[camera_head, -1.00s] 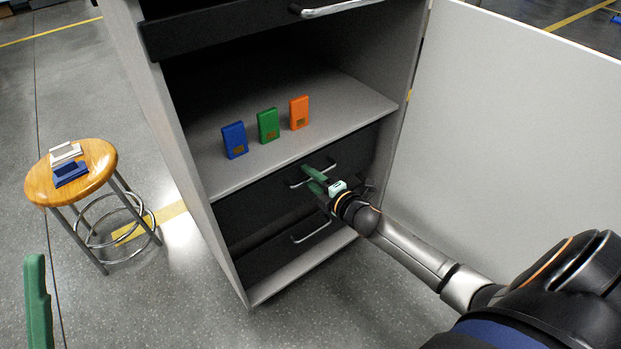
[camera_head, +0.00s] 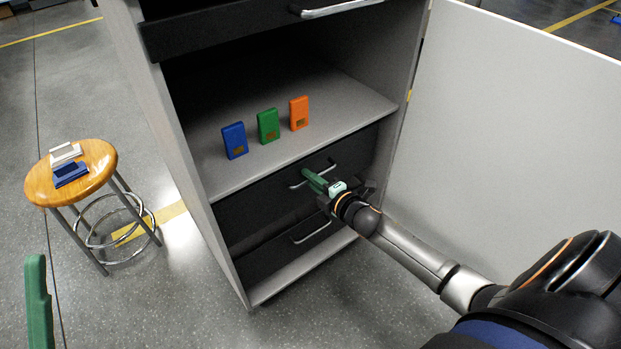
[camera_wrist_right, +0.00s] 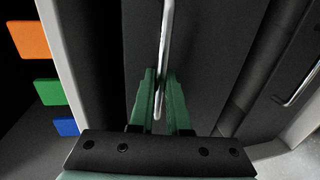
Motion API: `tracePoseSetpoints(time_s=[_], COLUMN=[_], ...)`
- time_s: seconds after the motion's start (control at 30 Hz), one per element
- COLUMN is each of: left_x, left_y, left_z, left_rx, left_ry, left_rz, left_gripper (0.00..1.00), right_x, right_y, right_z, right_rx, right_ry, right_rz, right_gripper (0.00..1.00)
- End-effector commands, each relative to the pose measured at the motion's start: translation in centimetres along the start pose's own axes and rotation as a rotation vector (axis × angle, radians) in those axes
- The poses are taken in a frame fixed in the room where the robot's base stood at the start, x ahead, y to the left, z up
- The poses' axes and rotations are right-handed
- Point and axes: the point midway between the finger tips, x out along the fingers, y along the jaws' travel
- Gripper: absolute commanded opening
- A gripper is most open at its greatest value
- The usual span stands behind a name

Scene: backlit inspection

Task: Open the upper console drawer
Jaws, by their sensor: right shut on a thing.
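Below the open shelf, the cabinet has two dark drawers, one above the other. The upper one (camera_head: 258,201) looks shut, its front close under the shelf. Its silver bar handle (camera_head: 332,166) also shows in the right wrist view (camera_wrist_right: 166,40). My right gripper (camera_head: 311,177) reaches in from the right, and its green fingers are shut on this handle, one on each side of it in the wrist view (camera_wrist_right: 161,92). The lower drawer's handle (camera_head: 311,232) is free. My left gripper (camera_head: 38,305) shows only a green finger at the lower left.
Blue (camera_head: 235,140), green (camera_head: 268,125) and orange (camera_head: 299,113) blocks stand on the shelf (camera_head: 350,105). Another drawer handle (camera_head: 340,8) is at the top. An open door (camera_head: 520,130) stands right. A stool (camera_head: 98,180) with two small items stands left on clear floor.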

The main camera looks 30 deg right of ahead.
Motion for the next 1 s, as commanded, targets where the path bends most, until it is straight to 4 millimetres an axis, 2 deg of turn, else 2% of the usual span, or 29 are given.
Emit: tracePoseSetpoints(time_s=[0.73, 0.87, 1.0], left_x=[0.1, 0.3, 1.0], left_y=[-0.1, -0.2, -0.5], left_z=[0.0, -0.3, -0.9], left_rx=[0.002, 0.006, 0.016], left_ry=[0.0, 0.0, 0.002], left_rz=[0.0, 0.001, 0.004], left_gripper=[0.5, 0.5, 0.5], right_x=[-0.1, -1.0, -3.2], right_y=[0.0, -0.2, -0.6], right_z=[0.0, -0.1, -0.1], right_rx=[0.001, 0.001, 0.003], right_ry=[0.001, 0.001, 0.0], right_rz=[-0.001, -0.002, -0.005], right_gripper=[0.0, 0.0, 0.0])
